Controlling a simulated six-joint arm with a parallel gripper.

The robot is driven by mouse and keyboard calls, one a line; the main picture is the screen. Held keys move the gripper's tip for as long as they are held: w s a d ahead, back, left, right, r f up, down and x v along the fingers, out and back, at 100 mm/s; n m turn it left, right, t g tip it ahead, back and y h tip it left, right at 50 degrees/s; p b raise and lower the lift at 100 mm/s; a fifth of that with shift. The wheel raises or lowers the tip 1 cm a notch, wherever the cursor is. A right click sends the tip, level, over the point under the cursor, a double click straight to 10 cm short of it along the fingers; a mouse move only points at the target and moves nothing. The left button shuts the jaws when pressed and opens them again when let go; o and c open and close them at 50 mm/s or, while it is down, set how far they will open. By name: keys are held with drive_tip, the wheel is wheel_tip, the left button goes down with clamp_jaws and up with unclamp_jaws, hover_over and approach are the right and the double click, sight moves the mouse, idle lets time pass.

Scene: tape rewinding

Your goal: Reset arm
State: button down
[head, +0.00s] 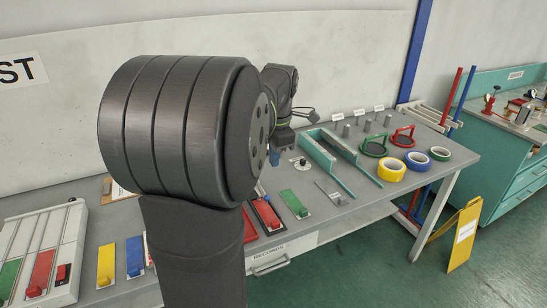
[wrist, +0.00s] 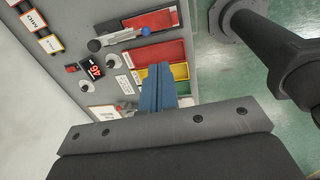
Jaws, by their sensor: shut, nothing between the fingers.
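My gripper shows in the wrist view (wrist: 158,88) as two blue fingers closed together, with nothing visible between them. In the head view, the blue fingertips (head: 274,157) show above the grey workbench (head: 330,222), behind my large dark arm joint. The fingers appear apart from the bench top, though the exact height is hard to tell. My arm rises in the middle of the head view and hides part of the bench.
A green-walled fixture (head: 320,152) stands right of my gripper. Red (head: 402,136) and green (head: 374,146) round pieces sit near the tapes. Several grey posts line the back edge. Colored blocks and a white tray (head: 45,240) occupy the left. A yellow floor sign (head: 463,235) stands beside the bench.

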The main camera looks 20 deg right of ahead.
hover_over(267, 197)
drive_tip(key=f, duration=1.3)
drive_tip(key=shift+s, duration=0.4)
drive_tip(key=shift+f, duration=0.2)
